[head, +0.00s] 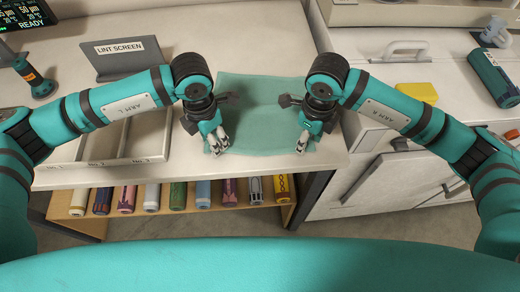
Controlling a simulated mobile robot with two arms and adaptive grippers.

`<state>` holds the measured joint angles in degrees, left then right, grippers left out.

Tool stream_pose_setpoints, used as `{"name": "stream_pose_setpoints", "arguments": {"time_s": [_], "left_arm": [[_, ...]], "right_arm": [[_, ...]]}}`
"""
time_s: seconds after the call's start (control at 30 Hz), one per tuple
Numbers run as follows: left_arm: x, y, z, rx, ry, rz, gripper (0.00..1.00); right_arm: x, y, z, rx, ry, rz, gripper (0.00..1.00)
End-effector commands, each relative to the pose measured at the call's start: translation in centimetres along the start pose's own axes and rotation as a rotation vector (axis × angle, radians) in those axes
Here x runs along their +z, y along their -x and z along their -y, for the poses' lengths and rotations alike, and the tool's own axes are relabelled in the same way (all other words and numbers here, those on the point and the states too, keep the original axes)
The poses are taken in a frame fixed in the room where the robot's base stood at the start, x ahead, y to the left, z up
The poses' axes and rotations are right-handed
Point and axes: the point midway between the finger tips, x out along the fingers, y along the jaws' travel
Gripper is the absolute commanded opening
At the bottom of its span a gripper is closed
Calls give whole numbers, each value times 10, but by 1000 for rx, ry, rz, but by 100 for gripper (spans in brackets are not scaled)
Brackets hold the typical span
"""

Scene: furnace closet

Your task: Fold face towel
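A teal-green face towel (256,105) lies spread out and unfolded on the white worktop in the middle of the head view. My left gripper (217,145) points down at the towel's near left corner. My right gripper (304,144) points down at its near right corner. The fingers of both grippers look close together. I cannot tell whether either pinches the cloth or is just above it. The grippers and wrists hide parts of the towel's left and right edges.
A grey "LINT SCREEN" holder (127,57) stands at the back left. A divided tray (108,150) lies left of the towel. A yellow block (416,92) and a teal cylinder (493,76) are at right. Several rolls lie on the shelf (232,196) below.

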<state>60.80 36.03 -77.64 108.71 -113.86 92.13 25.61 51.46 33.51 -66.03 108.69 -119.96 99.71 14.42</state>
Motion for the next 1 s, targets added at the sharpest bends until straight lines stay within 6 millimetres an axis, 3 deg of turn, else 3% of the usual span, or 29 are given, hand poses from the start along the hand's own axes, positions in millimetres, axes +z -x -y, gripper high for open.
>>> {"name": "stream_pose_setpoints", "arguments": {"time_s": [0.6,1.0], "left_arm": [[-1,-4,0,1,1,-5,0],[-2,-5,-1,2,3,-8,0]], "right_arm": [[-2,-5,0,2,0,-7,0],[-3,-6,0,2,-2,-11,0]]}}
